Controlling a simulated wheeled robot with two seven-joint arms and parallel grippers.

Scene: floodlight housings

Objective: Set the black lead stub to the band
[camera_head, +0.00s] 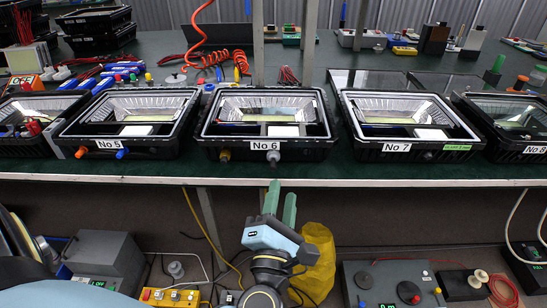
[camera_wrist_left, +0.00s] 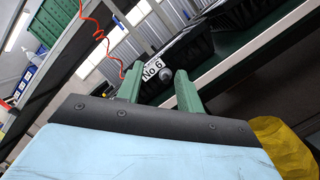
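My left gripper (camera_head: 281,196) is below the bench's front edge, in front of housing No 6 (camera_head: 310,146), with its green fingers pointing up. In the left wrist view, the fingers (camera_wrist_left: 160,72) stand apart with nothing held between them. A grey stub (camera_head: 273,156) sticks out of the front of housing No 6 under its label and shows beyond the finger gap in the left wrist view (camera_wrist_left: 165,76). A brass stub (camera_head: 225,155) sits left of it. A dark stub (camera_head: 428,155) is on the front of housing No 7 (camera_head: 370,150). I cannot tell which is the black lead stub, and I make out no band.
Housing No 5 (camera_head: 67,139), with orange and blue stubs, and housing No 8 (camera_head: 537,158) stand in the same row. The bench edge (camera_head: 160,181) lies above my gripper. A yellow bag (camera_head: 319,255) is close to its right. Grey instruments (camera_head: 104,252) stand lower left.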

